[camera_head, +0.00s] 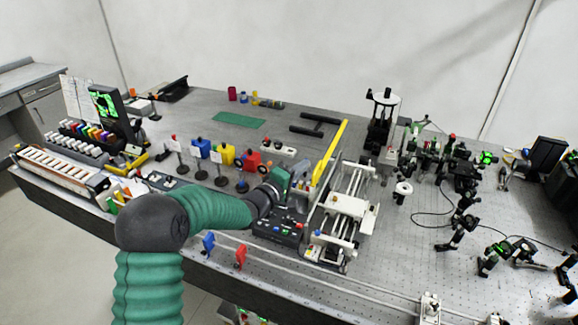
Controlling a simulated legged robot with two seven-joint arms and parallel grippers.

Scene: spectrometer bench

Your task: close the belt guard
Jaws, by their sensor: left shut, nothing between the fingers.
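The belt guard appears to be the long yellow piece (329,153), which stands raised and tilted along the left side of a white and grey roller machine (350,208). My left arm comes in from the lower left. My left gripper (297,196) is shut and empty, just left of the machine and near the lower end of the yellow piece. Whether it touches the yellow piece cannot be told. Part of the machine's left side is hidden by the gripper. My right gripper is not in view.
A black control box (278,229) with buttons sits below my left gripper. Red, yellow and blue blocks on stands (226,155) are to the left. Optical mounts and cables (460,190) fill the right side.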

